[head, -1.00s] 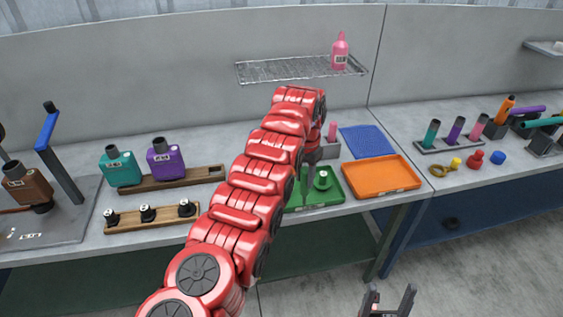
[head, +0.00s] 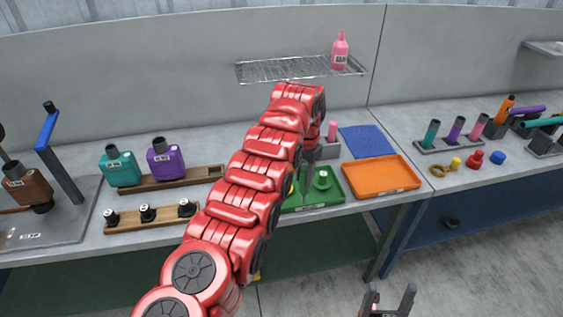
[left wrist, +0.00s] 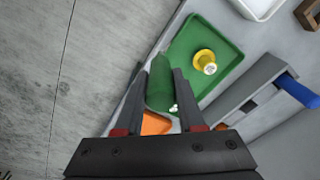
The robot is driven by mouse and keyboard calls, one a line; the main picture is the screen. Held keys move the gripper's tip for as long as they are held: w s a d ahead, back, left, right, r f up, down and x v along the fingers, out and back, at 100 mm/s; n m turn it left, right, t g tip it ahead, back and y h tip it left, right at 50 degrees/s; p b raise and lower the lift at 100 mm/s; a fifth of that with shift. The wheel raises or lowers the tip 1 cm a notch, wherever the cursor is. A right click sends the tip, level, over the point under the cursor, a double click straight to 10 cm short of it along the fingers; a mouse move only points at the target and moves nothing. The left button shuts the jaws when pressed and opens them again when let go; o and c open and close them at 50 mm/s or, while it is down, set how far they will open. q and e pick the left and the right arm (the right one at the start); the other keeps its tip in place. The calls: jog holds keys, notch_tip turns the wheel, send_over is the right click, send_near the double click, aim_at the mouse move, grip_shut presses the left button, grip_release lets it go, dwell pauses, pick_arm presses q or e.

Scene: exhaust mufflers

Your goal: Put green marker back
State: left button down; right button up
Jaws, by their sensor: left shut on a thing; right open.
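My left gripper (left wrist: 163,88) is shut on the green marker (left wrist: 160,82) in the left wrist view, with the marker upright between its fingers. It is above the near edge of the green tray (left wrist: 232,53); the tray (head: 335,195) also shows in the head view, partly hidden by my red left arm. The grey marker rack (head: 328,151) with a pink marker (head: 332,130) stands behind that tray. My right gripper (head: 388,303) is open and empty at the bottom of the head view, in front of the bench.
A wire shelf (head: 290,69) holds a pink bottle (head: 340,52).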

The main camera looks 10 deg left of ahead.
pick_arm(q)
jog(key=shift+r, duration=0.15)
jog(key=shift+a, duration=0.1)
jog(key=shift+s+r, duration=0.1)
jog(key=shift+r, duration=0.1)
dwell(0.4)
jog(key=shift+r, duration=0.1)
jog(key=shift+s+r+n, duration=0.25)
jog(key=shift+r+n, duration=0.05)
jog(key=shift+r, duration=0.2)
jog(key=shift+s, duration=0.15)
